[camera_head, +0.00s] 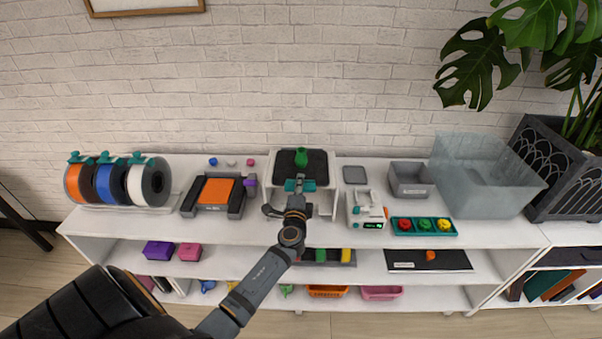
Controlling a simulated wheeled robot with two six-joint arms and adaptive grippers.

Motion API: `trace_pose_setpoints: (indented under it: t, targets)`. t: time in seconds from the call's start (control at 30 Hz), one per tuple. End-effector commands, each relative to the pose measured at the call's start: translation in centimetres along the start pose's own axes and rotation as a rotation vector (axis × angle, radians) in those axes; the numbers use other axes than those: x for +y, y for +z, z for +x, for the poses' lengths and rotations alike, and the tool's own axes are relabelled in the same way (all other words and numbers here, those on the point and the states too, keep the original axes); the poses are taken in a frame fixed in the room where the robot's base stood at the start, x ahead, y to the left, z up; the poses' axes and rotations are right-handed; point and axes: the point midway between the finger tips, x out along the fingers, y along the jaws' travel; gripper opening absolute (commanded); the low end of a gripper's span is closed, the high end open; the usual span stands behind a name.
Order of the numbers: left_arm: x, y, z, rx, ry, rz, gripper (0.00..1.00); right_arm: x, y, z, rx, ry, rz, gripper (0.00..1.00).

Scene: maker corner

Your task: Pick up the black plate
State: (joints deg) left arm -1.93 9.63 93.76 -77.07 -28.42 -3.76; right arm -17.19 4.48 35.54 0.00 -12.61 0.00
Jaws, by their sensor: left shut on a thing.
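The black plate (318,163) lies on a white stand (330,194) at the middle of the shelf top, near the brick wall. A small green object (301,157) stands on it. A teal tab (290,185) shows at the plate's front edge. My left gripper (298,188) reaches in from the front and is shut at this tab, at the plate's near edge. The fingers hide part of the tab and the edge. The plate looks flat on the stand; I cannot tell any gap beneath it. My right gripper is not in view.
Left stand spools (150,181) and a dark tray with an orange pad (216,191). Right are a white scale-like device (366,209), a teal tray with colored pieces (424,226), a grey bin (409,180) and a large translucent bin (470,180). Lower shelves hold small items.

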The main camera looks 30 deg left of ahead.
Motion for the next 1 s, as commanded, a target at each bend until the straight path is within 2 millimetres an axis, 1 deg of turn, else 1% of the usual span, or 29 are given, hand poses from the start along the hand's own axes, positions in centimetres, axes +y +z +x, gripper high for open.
trace_pose_setpoints:
  t: [0.17, 0.27, 0.37, 0.47, 0.57, 0.67, 0.7, 0.9, 1.0]
  targets:
    - [-0.1, 0.0, 0.0, 0.0, -0.001, 0.0, 0.0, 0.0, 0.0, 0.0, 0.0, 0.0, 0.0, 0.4]
    - [-0.5, 0.0, 0.0, 0.0, -0.001, -0.001, 0.0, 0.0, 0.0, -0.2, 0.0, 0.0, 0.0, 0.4]
    - [-1.5, 0.0, 0.0, -0.001, -0.003, -0.002, 0.0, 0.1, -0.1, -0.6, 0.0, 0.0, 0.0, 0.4]
    - [-3.5, 0.0, 0.0, 0.001, -0.004, -0.002, 0.0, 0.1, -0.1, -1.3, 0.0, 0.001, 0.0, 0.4]
    - [-6.7, 0.0, 0.0, 0.001, -0.007, -0.004, 0.0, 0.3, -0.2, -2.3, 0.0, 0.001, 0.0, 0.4]
    - [-10.8, -0.1, 0.0, 0.002, -0.01, -0.005, 0.0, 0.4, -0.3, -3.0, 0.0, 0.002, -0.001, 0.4]
    - [-12.4, 0.0, 0.0, 0.003, -0.01, -0.003, 0.0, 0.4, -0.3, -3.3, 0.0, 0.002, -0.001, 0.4]
    - [-19.8, 0.0, 0.0, 0.001, -0.01, -0.002, 0.0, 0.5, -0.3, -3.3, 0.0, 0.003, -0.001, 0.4]
    - [-22.8, 0.0, 0.0, 0.002, -0.01, -0.002, 0.0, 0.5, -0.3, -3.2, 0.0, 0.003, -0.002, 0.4]
